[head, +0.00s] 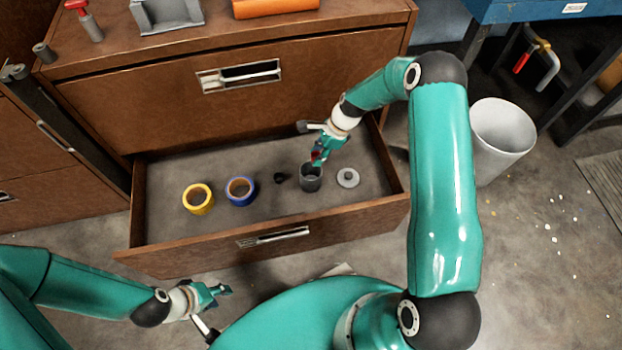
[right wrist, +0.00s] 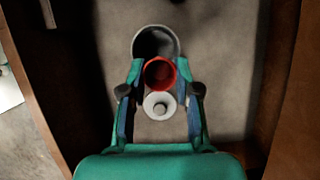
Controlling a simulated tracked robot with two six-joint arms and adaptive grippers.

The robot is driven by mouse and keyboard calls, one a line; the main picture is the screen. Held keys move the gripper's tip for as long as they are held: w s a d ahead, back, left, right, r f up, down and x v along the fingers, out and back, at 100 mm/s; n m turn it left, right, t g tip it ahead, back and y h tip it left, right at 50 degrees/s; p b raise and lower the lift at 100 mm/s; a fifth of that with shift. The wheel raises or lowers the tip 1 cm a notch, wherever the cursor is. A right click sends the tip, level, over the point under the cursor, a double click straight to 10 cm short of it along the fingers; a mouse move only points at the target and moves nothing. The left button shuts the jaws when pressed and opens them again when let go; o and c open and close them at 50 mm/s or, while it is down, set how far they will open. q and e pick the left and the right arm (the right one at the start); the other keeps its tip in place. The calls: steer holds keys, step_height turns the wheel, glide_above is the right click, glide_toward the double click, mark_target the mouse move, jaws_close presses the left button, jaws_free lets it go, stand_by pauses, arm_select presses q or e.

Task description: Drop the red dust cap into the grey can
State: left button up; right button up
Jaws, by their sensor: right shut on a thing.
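My right gripper (right wrist: 161,72) is shut on the red dust cap (right wrist: 160,74), which shows as a red ring between its fingertips. In the head view this gripper (head: 318,158) is inside the open drawer, just above the grey can (head: 311,181), with the red cap partly hidden by the fingers. In the right wrist view the can's open mouth (right wrist: 155,40) lies just beyond the cap, and the cap overlaps its near rim. My left gripper (head: 220,291) hangs in front of the drawer, away from these things; its fingers look apart and empty.
The drawer (head: 160,262) also holds a yellow tape roll (head: 198,199), a blue tape roll (head: 240,191), a small black piece (head: 281,178) and a pale round disc with a knob (head: 348,178). Its wooden walls surround them. A white bin (head: 502,135) stands at right.

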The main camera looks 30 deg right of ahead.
steer(key=o, duration=0.8)
steer(key=shift+o, duration=0.2)
steer(key=v, duration=1.2)
steer(key=shift+f, duration=0.1)
